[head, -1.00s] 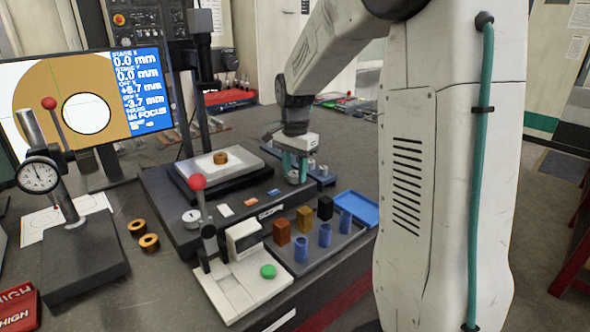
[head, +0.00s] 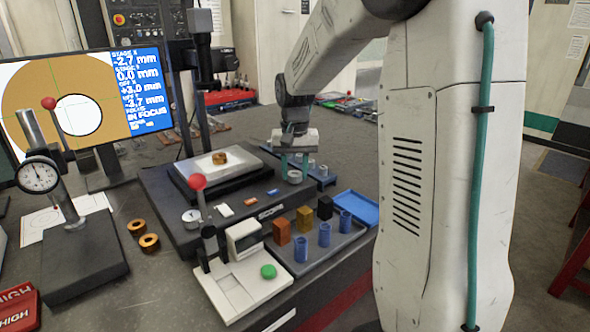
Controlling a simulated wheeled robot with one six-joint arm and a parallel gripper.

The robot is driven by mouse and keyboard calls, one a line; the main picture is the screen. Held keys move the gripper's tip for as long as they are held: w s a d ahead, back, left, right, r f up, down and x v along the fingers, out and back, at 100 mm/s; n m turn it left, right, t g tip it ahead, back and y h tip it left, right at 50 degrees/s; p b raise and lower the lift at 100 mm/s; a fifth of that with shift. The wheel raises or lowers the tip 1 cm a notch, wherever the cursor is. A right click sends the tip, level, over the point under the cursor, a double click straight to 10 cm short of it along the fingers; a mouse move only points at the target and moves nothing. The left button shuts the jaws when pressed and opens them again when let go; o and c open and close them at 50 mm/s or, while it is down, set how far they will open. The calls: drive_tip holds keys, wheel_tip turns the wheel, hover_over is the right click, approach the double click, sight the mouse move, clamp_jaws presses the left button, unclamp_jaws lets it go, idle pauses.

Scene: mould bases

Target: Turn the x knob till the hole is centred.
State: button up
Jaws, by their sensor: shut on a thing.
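My gripper (head: 295,175) points down, with its teal fingers shut on the grey x knob (head: 294,178) at the right of the dark measuring stage. The fingers partly hide the knob. An orange ring (head: 219,159) lies on the pale stage plate (head: 245,166), left of my gripper. The monitor (head: 140,95) shows a white round hole (head: 79,115) in an orange disc. Its blue panel reads stage x -2.7 mm, stage y 0.0 mm, off x +3.0 mm, off y -3.7 mm, and in focus.
A second small knob (head: 323,170) is close on the right. A tray (head: 330,243) with coloured blocks and blue cylinders stands in front, beside a blue tray (head: 357,208). A red-knobbed lever (head: 198,183) rises at front left. Two orange rings (head: 149,243) lie on the bench.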

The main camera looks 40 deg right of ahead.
sight(295, 173)
drive_tip(key=n, duration=0.4)
drive_tip(key=shift+n, duration=2.3)
drive_tip(key=o, duration=1)
drive_tip(key=shift+r, duration=0.15)
wheel_tip(295, 173, up, 8)
drive_tip(key=shift+f, duration=0.2)
